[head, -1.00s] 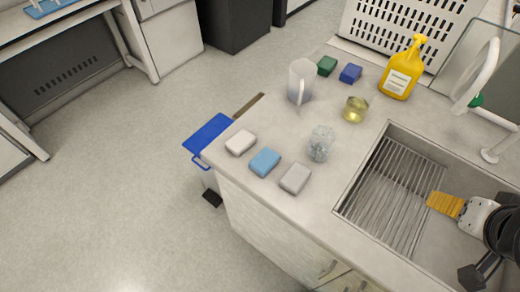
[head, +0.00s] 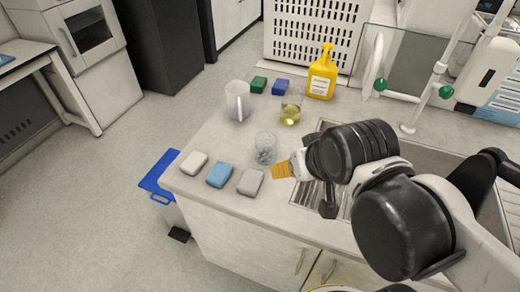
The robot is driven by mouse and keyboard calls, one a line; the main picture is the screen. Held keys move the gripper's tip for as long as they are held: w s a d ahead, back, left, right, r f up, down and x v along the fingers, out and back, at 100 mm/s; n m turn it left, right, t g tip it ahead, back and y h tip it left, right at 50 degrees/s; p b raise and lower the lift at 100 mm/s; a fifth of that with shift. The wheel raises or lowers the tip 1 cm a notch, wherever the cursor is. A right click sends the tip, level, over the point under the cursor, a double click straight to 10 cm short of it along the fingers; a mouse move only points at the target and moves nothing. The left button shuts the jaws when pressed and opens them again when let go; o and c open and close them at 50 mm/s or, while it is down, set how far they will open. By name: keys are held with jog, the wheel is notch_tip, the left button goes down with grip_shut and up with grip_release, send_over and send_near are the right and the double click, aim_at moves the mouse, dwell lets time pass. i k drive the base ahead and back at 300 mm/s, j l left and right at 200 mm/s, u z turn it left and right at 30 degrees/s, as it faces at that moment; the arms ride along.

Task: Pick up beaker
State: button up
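Two clear glass vessels that look like beakers stand upright on the counter. One beaker (head: 265,149) has pale, speckled contents low inside and stands near the front middle. The other beaker (head: 291,109) holds yellow liquid and stands farther back, in front of the yellow bottle.
White, blue and grey sponges (head: 219,174) lie along the front edge. A frosted pitcher (head: 237,102), green and blue blocks (head: 281,87) and a yellow spray bottle (head: 322,75) stand behind. The sink (head: 306,194) is partly hidden by my arm. A faucet (head: 372,68) rises behind.

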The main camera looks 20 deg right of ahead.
aim_at(266, 141)
jog(key=k+j, duration=0.15)
jog(key=j, duration=0.2)
jog(key=k+j, duration=0.1)
jog(key=j, duration=0.2)
jog(key=k+j+z, duration=0.1)
jog(key=j, duration=0.25)
jog(key=k+j, duration=0.2)
jog(key=j+z, duration=0.05)
jog(key=j, duration=0.05)
